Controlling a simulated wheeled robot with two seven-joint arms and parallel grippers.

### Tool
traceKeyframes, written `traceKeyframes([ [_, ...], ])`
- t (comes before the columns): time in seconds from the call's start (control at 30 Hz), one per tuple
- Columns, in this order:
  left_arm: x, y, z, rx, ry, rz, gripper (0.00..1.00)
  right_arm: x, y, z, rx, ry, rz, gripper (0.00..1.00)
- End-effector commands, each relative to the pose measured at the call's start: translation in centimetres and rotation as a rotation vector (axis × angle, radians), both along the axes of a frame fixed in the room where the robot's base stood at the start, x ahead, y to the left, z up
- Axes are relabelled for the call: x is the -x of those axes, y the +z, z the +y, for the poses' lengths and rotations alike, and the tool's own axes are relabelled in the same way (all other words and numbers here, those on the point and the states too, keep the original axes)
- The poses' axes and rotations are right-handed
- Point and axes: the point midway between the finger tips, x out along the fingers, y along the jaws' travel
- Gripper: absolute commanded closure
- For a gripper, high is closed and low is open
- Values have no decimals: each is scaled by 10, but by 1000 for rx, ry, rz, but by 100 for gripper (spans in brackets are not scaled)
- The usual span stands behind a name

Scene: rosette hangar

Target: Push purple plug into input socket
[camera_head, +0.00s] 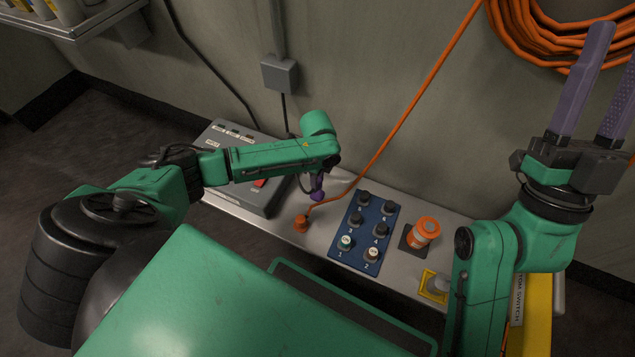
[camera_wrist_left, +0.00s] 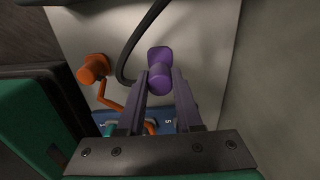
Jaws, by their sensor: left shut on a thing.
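My left gripper (camera_head: 318,187) hangs over the grey bench, just right of a grey console (camera_head: 268,198). In the left wrist view its two purple fingers are shut on the purple plug (camera_wrist_left: 160,72), whose wide end faces away from the wrist. A dark cable (camera_wrist_left: 134,45) curves close beside the plug. The console has small labels and a red switch; my left arm covers part of it, and I cannot make out the input socket. My right gripper (camera_head: 612,75) is raised at the right, fingers apart and empty.
An orange plug (camera_head: 300,224) with an orange cord sits on the bench (camera_head: 262,226) near the left gripper. A blue panel (camera_head: 347,250) with several knobs, an orange knob (camera_head: 427,228) and a yellow-framed switch (camera_head: 428,291) stand to the right. The wall is behind.

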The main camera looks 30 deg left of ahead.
Motion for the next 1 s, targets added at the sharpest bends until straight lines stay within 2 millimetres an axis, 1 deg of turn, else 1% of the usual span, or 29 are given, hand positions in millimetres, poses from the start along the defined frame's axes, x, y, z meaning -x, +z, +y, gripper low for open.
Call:
traceKeyframes([
  [1.0, 0, 4, 0, 0, 0, 0, 100, -21, -38, 7, 26, 14, 140, 50],
])
